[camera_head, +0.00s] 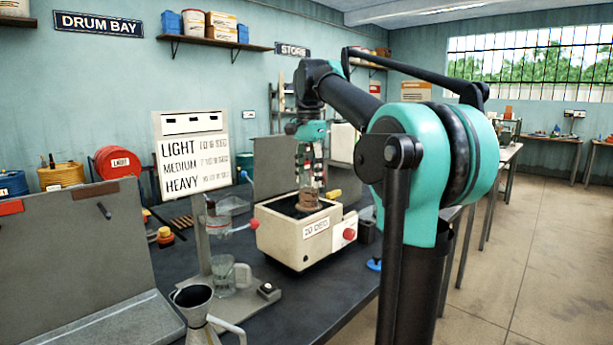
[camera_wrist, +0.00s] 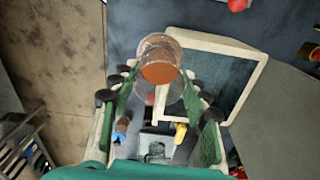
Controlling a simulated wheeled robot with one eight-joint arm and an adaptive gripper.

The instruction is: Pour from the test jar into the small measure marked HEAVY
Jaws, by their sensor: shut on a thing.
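The test jar (camera_head: 309,198) is a clear glass vessel with brown liquid in its lower part. It hangs roughly upright above or in the open top of a cream box (camera_head: 292,232); I cannot tell if it touches the box. My gripper (camera_head: 309,165) is shut on the jar from above. In the wrist view the jar (camera_wrist: 160,72) shows reddish-brown oil between the green finger pads of my gripper (camera_wrist: 160,100). A white board (camera_head: 194,165) reads LIGHT, MEDIUM and HEAVY with small figures. I cannot make out a small measure marked HEAVY.
A clear glass jug (camera_head: 224,279) stands on the board's base left of the box, with a clear vessel (camera_head: 218,222) above it. A grey funnel-topped can (camera_head: 196,303) is in front. A grey panel (camera_head: 75,255) stands at left.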

